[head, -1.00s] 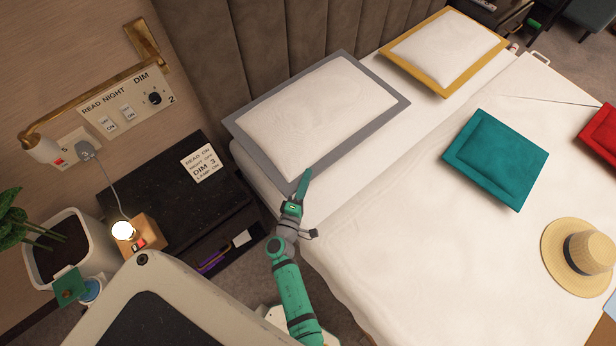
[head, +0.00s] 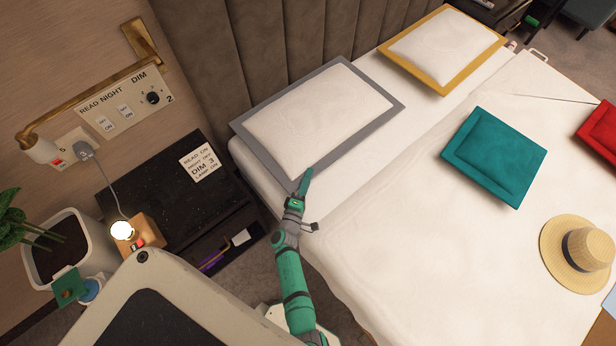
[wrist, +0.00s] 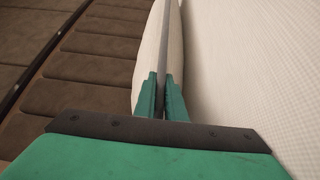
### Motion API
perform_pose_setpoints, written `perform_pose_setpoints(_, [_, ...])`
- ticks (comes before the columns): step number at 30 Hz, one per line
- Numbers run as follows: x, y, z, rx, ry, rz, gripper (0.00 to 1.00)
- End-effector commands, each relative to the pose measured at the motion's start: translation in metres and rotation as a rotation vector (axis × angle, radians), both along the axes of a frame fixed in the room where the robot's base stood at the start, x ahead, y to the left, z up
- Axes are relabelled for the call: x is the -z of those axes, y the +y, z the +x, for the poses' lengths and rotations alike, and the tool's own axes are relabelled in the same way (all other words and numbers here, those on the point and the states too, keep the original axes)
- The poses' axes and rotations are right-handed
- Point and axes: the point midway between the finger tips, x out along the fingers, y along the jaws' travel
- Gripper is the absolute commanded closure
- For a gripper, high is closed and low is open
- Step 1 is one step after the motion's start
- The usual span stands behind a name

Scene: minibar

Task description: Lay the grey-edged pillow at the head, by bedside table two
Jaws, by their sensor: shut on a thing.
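The grey-edged pillow (head: 318,118) lies at the head of the bed, against the padded headboard, beside bedside table two (head: 140,187). My gripper (head: 304,183) is at the pillow's near edge. In the wrist view my gripper (wrist: 161,92) has its green fingers closed on the thin grey edge of the pillow (wrist: 174,45), with white fabric on both sides. How much of the pillow's underside touches the mattress is hidden.
A yellow-edged pillow (head: 446,48) lies further right along the headboard (head: 270,45). A teal cushion (head: 494,155), a red cushion (head: 605,130) and a straw hat (head: 575,257) lie on the bed (head: 400,235). A lit lamp (head: 122,231) and a plant pot (head: 62,250) stand at the left.

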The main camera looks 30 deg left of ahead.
Motion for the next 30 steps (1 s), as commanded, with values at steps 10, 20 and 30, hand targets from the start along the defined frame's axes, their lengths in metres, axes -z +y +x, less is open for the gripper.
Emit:
perform_pose_setpoints(10, [0.004,-0.001,0.001,0.004,-0.002,0.000,1.00])
perform_pose_setpoints(20, [0.014,-0.001,0.001,0.002,0.007,0.005,1.00])
perform_pose_setpoints(30, [0.016,-0.001,0.000,0.002,0.012,0.005,0.71])
